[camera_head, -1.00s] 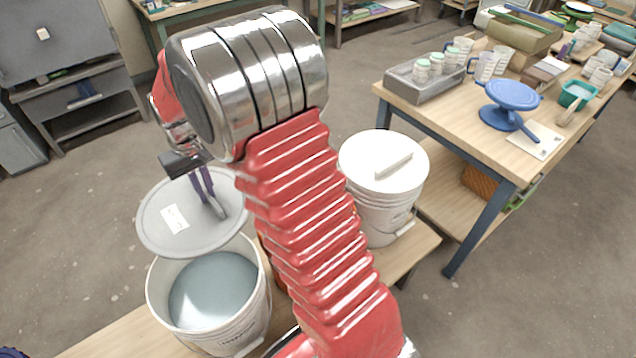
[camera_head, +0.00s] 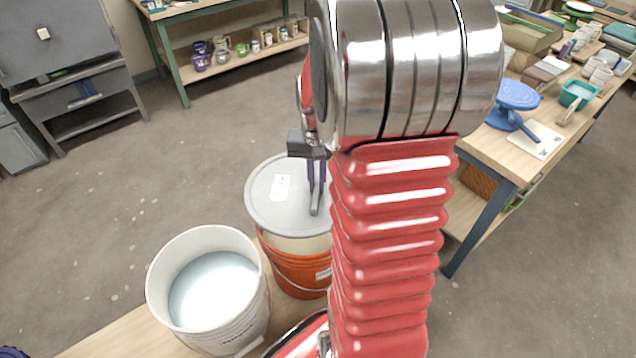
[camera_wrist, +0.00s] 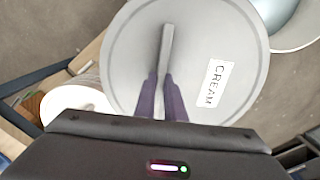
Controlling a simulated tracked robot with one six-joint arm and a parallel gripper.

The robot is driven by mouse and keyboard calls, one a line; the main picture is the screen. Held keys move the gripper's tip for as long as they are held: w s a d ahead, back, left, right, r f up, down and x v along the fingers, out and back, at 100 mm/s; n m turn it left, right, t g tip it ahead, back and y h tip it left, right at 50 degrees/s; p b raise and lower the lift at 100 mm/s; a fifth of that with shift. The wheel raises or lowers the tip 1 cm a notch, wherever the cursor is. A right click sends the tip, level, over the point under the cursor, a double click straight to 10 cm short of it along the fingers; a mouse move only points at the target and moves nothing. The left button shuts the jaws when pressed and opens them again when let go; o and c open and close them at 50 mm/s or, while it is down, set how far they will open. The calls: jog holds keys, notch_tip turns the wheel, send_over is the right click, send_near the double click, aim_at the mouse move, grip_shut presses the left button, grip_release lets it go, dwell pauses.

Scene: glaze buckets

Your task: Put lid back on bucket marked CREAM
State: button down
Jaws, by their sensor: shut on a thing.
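My gripper (camera_head: 316,186) is shut on the bar handle of a round grey lid (camera_head: 262,205). The wrist view shows the lid (camera_wrist: 207,42) with a white label reading CREAM. The lid is held roughly level over an orange bucket (camera_head: 290,268), whose pale upper part shows below the lid's edge. I cannot tell whether the lid touches the rim. The orange bucket's small label is unreadable, and my arm hides its right side. An open white bucket (camera_head: 242,318) with pale blue-grey liquid stands to its left; its marking is not readable.
The buckets stand on a low wooden bench (camera_head: 118,335). A worktable (camera_head: 480,150) with pottery tools stands at right, beyond my arm. Open floor lies behind the buckets.

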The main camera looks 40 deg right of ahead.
aim_at(320, 198)
jog(key=shift+s+d, duration=0.25)
jog(key=shift+s, duration=0.15)
jog(key=shift+f, duration=0.15)
jog(key=shift+f, duration=3)
jog(key=shift+a+r, duration=0.1)
jog(key=shift+s+f, duration=0.1)
jog(key=shift+f, duration=0.8)
dwell(0.8)
